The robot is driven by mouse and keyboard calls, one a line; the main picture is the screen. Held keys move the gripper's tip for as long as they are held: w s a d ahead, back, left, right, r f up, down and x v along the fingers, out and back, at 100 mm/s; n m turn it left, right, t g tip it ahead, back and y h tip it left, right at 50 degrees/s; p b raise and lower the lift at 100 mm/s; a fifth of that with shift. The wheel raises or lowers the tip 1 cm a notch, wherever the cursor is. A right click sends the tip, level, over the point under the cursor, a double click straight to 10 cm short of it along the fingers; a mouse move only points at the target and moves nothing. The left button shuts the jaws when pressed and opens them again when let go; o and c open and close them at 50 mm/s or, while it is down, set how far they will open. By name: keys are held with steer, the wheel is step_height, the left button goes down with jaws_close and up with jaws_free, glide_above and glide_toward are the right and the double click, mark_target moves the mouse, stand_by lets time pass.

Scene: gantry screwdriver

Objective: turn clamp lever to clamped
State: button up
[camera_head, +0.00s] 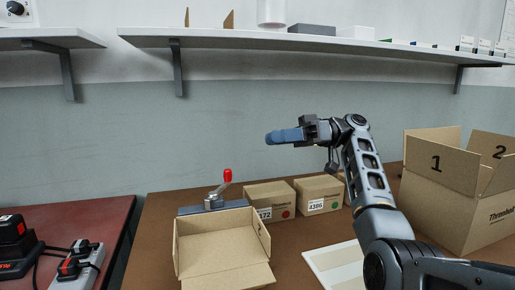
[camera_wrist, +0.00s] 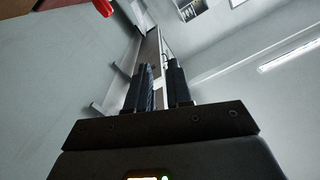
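The clamp lever has a red knob (camera_head: 227,175) on a short slanted metal arm, rising up and to the right from a round hub. Its dark base (camera_head: 200,208) sits on the brown table behind an open cardboard box. My gripper (camera_head: 272,138) is in the air above and to the right of the lever, pointing left, apart from it. In the wrist view the two dark fingers (camera_wrist: 160,72) stand apart with a narrow empty gap. A red piece (camera_wrist: 103,7) shows at that view's top edge; I cannot tell what it is.
An open empty box (camera_head: 222,243) stands in front of the clamp. Two closed cartons (camera_head: 318,195) stand right of it. A large open box (camera_head: 455,190) is at the right. A shelf (camera_head: 300,42) runs along the wall above. A power strip (camera_head: 80,268) lies on the left table.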

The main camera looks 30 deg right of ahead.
steer(key=m+t+h+p, duration=0.1)
steer(key=m+p, duration=0.1)
steer(key=m, duration=0.1)
steer(key=s+d+f+m+t+p, duration=0.1)
steer(key=m+t+p, duration=0.1)
steer(key=m+p, duration=0.1)
steer(key=s+f+m+t+h+p, duration=0.1)
steer(key=m+p, duration=0.1)
steer(key=m, duration=0.2)
steer(key=shift+s+d+f+h, duration=0.1)
steer(key=shift+d+f+h, duration=0.1)
steer(key=shift+d+h, duration=0.1)
jaws_close()
steer(key=s+f+m+t+h+p, duration=0.35)
steer(key=m+p, duration=0.25)
steer(key=m, duration=0.4)
steer(key=x, duration=1.3)
steer(key=shift+f, duration=0.2)
steer(key=shift+w+d+g, duration=0.1)
steer(key=shift+g, duration=0.15)
